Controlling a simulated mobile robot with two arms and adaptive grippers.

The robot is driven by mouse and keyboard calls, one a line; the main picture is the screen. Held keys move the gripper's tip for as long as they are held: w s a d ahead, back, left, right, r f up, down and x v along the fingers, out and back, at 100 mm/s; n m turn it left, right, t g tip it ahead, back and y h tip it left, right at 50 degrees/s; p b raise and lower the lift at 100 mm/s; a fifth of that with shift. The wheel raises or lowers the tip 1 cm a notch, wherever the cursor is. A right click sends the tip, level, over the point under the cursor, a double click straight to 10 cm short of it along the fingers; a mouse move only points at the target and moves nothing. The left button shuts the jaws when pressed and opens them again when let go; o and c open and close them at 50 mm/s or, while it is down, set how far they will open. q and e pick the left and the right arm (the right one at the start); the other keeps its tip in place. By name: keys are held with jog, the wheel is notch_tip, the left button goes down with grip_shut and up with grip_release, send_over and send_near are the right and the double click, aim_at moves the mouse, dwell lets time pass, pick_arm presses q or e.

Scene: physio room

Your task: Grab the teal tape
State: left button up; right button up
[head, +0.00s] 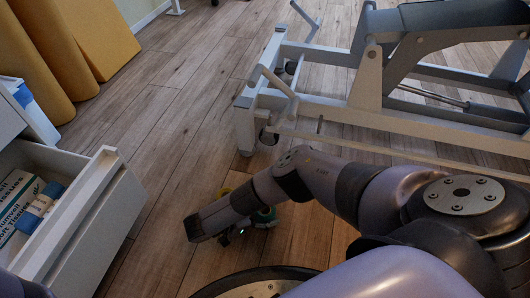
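My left gripper is not in view.
An open white drawer (106,215) at the left holds a tissue box (17,200) and a blue-and-white pack (40,205). A white treatment-table frame (340,118) stands behind my arm. Wooden floor (175,120) is clear between them.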

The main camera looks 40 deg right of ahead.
jog(key=c, duration=0.8)
